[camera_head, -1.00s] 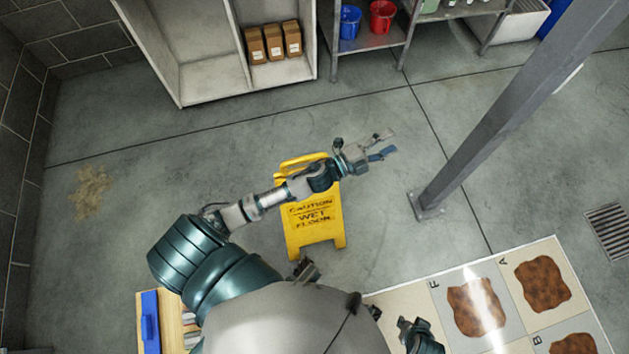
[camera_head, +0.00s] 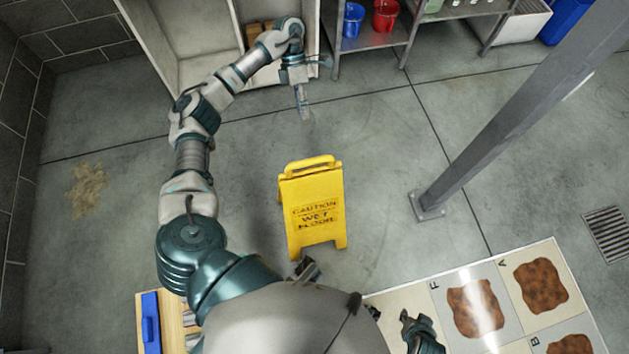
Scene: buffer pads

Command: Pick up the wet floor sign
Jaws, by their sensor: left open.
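The yellow wet floor sign (camera_head: 313,207) stands upright on the grey floor in the middle of the view, with its handle at the top and its lettered face towards me. My left arm reaches out from the left, and its open left gripper (camera_head: 304,112) hangs beyond the sign, above and apart from it in the picture. Nothing shows between its fingers.
A grey metal post (camera_head: 500,120) stands to the right of the sign. Shelves with a blue bucket (camera_head: 352,20) and a red bucket (camera_head: 386,15) are at the back. A panel with brown patches (camera_head: 541,284) lies at lower right. The floor around the sign is clear.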

